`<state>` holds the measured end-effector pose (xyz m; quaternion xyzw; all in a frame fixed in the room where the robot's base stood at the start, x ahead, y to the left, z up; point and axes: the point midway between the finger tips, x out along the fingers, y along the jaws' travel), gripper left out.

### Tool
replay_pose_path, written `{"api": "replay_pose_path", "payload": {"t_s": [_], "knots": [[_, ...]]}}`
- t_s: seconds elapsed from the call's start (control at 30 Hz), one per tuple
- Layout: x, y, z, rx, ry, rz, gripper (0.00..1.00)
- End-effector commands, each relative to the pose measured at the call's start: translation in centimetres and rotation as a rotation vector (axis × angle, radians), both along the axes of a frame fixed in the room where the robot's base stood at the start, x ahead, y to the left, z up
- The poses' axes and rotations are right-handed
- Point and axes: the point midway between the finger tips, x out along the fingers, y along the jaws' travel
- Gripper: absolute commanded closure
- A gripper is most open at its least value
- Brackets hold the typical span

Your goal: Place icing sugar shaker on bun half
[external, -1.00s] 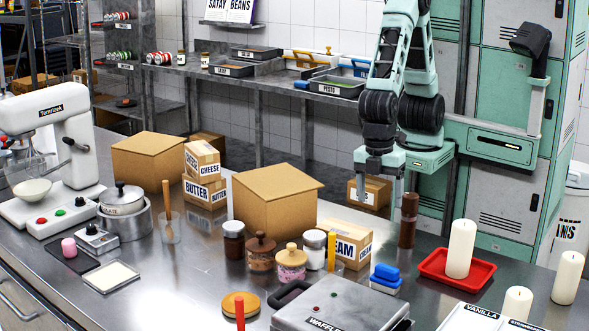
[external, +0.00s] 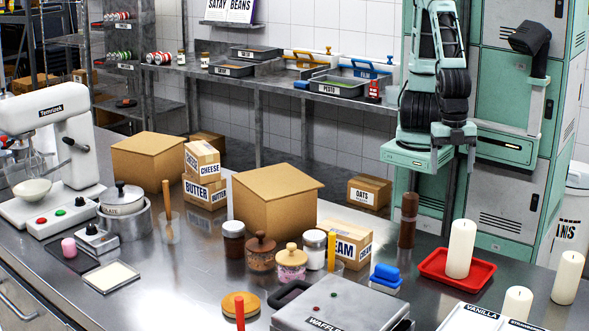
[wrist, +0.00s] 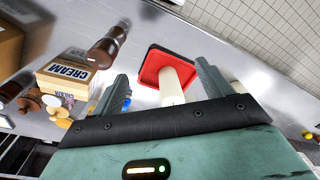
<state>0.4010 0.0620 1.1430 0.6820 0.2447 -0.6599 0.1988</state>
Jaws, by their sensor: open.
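A small jar with white contents and a pale lid (external: 314,249), which looks like the icing sugar shaker, stands upright on the steel counter left of the cream box. A flat round tan piece (external: 240,304) lies near the counter's front; it may be the bun half, but I cannot tell for sure. My gripper (external: 454,165) is open and empty, high above the counter's right part and well away from both. In the wrist view, its spread fingers (wrist: 162,74) frame the red tray (wrist: 152,62) and a white candle (wrist: 172,85), with nothing held.
The red tray (external: 435,264) bears a tall candle (external: 461,248).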

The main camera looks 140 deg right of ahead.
Motion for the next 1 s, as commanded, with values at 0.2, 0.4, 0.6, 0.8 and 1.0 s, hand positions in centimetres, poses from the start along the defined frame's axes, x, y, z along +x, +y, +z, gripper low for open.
{"api": "replay_pose_path", "payload": {"t_s": [0.2, 0.4, 0.6, 0.8, 1.0], "knots": [[11.7, -5.4, -1.3, 0.093, -0.106, -0.360, 0.22], [20.5, -16.5, -2.7, 0.072, -0.273, -0.679, 0.22], [22.9, -22.4, -3.4, 0.032, -0.351, -0.799, 0.22], [24.1, -22.9, -6.4, 0.029, -0.352, -0.805, 0.22], [25.5, -23.0, -10.0, 0.031, -0.349, -0.803, 0.22]]}}
